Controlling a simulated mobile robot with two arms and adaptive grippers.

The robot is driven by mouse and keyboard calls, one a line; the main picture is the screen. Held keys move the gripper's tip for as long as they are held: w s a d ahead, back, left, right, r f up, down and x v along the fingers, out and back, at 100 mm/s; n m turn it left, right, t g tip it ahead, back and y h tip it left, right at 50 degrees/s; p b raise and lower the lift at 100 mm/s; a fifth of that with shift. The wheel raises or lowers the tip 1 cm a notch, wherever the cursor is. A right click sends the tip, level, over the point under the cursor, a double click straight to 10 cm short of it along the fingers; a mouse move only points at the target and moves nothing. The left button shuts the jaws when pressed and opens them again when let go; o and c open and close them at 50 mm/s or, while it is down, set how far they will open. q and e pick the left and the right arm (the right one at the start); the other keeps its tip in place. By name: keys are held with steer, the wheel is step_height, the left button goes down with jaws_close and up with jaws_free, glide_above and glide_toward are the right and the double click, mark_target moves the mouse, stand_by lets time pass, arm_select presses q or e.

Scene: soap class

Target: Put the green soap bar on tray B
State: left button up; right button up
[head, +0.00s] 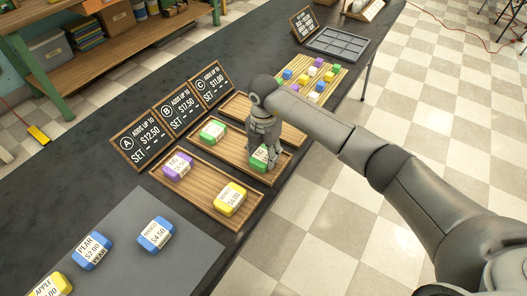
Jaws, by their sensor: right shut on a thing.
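My right gripper (262,138) is shut on a green soap bar (259,158) with a white label. It points down over the right end of the middle wooden tray, tray B (234,148), beside sign B (174,110). The bar is at or just above the tray floor; I cannot tell whether it touches. The fingers hide part of it. Another green bar (213,131) lies at the left end of tray B. My left gripper is not in view.
Tray A (203,190), nearer, holds a purple bar (178,166) and a yellow bar (230,198). Tray C (236,106), behind, shows no bar. Blue bars (156,232) lie on a grey mat (196,262). Small coloured blocks (310,82) and a grey compartment tray (338,43) stand farther back.

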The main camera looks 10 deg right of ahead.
mark_target(263, 155)
steer(key=o, duration=1.2)
steer(key=shift+c, duration=0.2)
step_height(263, 155, up, 12)
steer(key=shift+b, duration=0.3)
steer(key=shift+a, duration=0.1)
